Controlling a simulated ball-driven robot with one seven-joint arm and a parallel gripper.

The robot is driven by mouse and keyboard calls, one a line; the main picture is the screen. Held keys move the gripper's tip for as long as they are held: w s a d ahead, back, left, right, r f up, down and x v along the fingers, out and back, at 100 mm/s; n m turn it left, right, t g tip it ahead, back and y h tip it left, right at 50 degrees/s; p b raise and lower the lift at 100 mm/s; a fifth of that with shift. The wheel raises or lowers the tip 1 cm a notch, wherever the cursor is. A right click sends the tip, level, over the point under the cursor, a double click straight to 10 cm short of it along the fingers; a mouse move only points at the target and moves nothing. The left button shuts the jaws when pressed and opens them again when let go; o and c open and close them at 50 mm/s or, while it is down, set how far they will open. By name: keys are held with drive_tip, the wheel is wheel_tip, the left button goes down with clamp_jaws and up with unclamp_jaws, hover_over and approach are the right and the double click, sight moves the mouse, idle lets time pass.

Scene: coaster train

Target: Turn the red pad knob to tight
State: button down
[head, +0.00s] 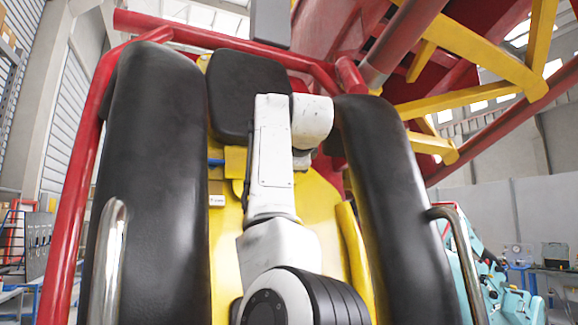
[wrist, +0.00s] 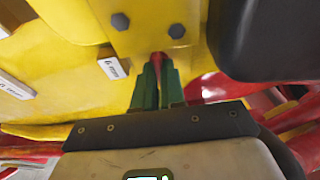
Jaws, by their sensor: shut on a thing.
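The red pad knob (wrist: 158,58) shows as a small red tip between my fingers in the wrist view, just below a yellow plate (wrist: 150,25) with two dark bolts. My gripper (wrist: 158,75) has green fingers and is shut on the knob. The fingers hide most of the knob, and I see no turn marking on it. In the head view my own white arm hides the gripper and the knob. A black pad (head: 245,85) stands at the top of the yellow seat back; a black pad (wrist: 270,35) also shows at the upper right of the wrist view.
Two tall black side restraints (head: 155,190) (head: 395,200) flank my arm closely. A red frame bar (head: 220,40) runs over the top. Metal handles (head: 108,262) (head: 465,255) stand at both sides. White tags (wrist: 115,67) (wrist: 15,86) sit on yellow surfaces.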

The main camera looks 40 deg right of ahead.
idle(0.3)
drive_tip(key=c, duration=1.2)
unclamp_jaws()
drive_tip(key=shift+s, duration=0.1)
drive_tip(key=shift+b+v, duration=2.15)
drive_tip(key=shift+v, duration=3.2)
drive_tip(key=shift+f, duration=0.1)
